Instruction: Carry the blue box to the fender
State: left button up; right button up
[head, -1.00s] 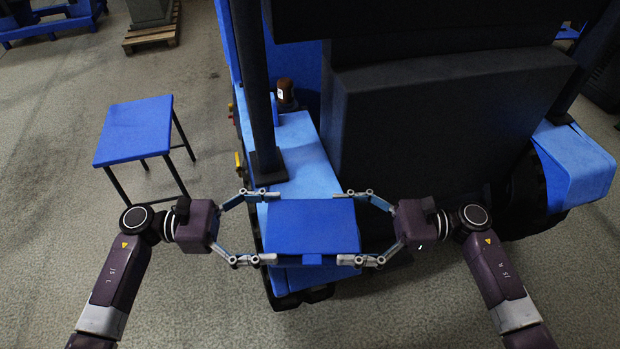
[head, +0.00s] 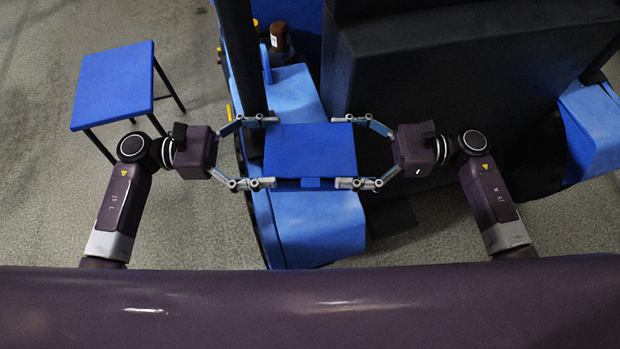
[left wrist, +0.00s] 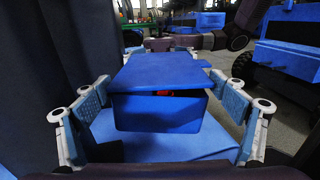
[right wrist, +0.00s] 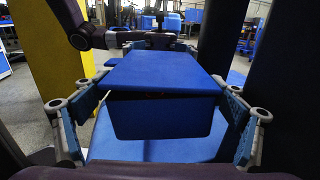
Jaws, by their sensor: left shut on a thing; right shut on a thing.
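The blue box (head: 310,152), with a flat lid, is level between my two grippers over the light-blue fender (head: 312,232). My left gripper (head: 267,151) is shut on the box's left side and my right gripper (head: 343,151) on its right side. In the left wrist view the box's front wall (left wrist: 158,112) shows under the overhanging lid, with the fender (left wrist: 150,148) below. The right wrist view also shows the box (right wrist: 160,115) above the fender (right wrist: 150,150). I cannot tell whether its underside touches the fender.
A dark post (head: 240,60) rises close behind the left gripper. A large dark block (head: 430,90) stands behind and right of the box. A brown-capped bottle-like thing (head: 279,38) is at the fender's far end. A blue-topped stool (head: 113,85) stands on the floor at left.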

pick_arm(q)
jog(key=shift+f, duration=0.1)
pick_arm(e)
jog(key=shift+f, duration=0.1)
pick_arm(q)
jog(key=shift+f+b, duration=2.35)
jog(key=shift+b, duration=0.1)
pick_arm(e)
jog(key=shift+f, duration=2.35)
pick_arm(q)
jog(key=o, duration=1.2)
jog(key=shift+r, duration=0.15)
pick_arm(e)
jog(key=o, duration=1.2)
jog(key=shift+r, duration=0.15)
pick_arm(q)
jog(key=shift+o, duration=0.2)
pick_arm(e)
jog(key=shift+o, duration=0.2)
pick_arm(q)
jog(key=shift+r, duration=0.1)
pick_arm(e)
jog(key=shift+r, duration=0.1)
